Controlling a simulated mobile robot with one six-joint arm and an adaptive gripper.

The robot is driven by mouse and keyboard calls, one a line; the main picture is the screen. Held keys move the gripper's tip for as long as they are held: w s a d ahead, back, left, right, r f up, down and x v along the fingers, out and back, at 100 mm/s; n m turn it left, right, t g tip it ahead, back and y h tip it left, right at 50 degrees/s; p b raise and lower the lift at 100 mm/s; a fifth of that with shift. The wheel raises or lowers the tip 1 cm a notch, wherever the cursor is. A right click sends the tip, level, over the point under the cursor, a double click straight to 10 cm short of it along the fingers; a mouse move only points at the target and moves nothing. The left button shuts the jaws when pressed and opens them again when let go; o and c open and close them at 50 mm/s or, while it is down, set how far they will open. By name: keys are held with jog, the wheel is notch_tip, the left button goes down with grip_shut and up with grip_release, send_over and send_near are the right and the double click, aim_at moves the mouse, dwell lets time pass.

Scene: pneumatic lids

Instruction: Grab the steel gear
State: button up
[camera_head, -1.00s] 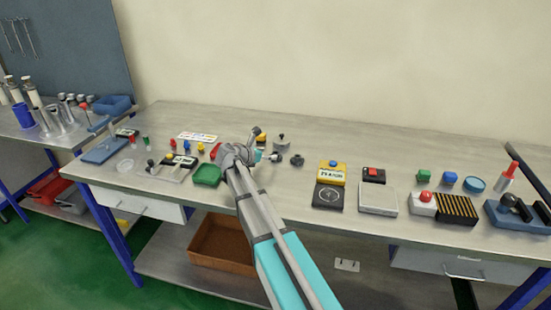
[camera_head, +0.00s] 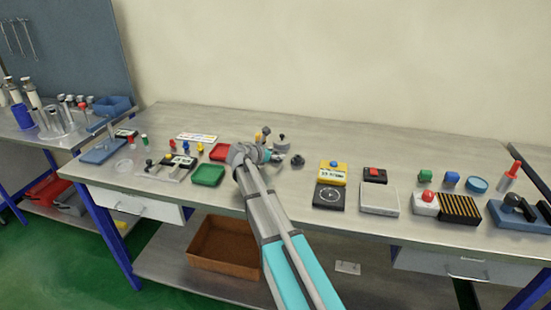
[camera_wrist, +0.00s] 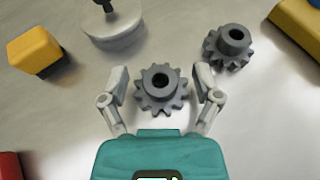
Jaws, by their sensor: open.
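In the wrist view a grey toothed gear (camera_wrist: 161,89) with a round hub and a dark centre hole lies on the bench between the fingers of my gripper (camera_wrist: 161,82). The fingers are open, one on each side of the gear, with a gap on both sides. A second, darker grey gear (camera_wrist: 229,46) lies further to the right, outside the fingers. It also shows in the head view (camera_head: 298,161). In the head view my arm and gripper hide the nearer gear. I cannot tell from looks alone which gear is steel.
In the wrist view a round metal piece with a dark knob (camera_wrist: 112,28) stands behind the gears, and a yellow block (camera_wrist: 34,51) is at left. In the head view a green tray (camera_head: 208,175) and a red tray (camera_head: 220,152) lie left of my gripper.

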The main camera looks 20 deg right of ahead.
jog(key=shift+c, duration=0.2)
grip_shut()
jog(key=shift+r, duration=0.2)
notch_tip(320, 180, up, 2)
jog(key=p, duration=0.2)
jog(key=shift+r+p, duration=0.15)
jog(key=shift+p, duration=0.25)
jog(key=s+a+r+p, duration=0.2)
jog(key=s+r+p, duration=0.8)
jog(key=s, duration=0.3)
jog(key=shift+s+a+r, duration=0.15)
jog(key=shift+s+a, duration=0.1)
jog(key=shift+s, duration=0.15)
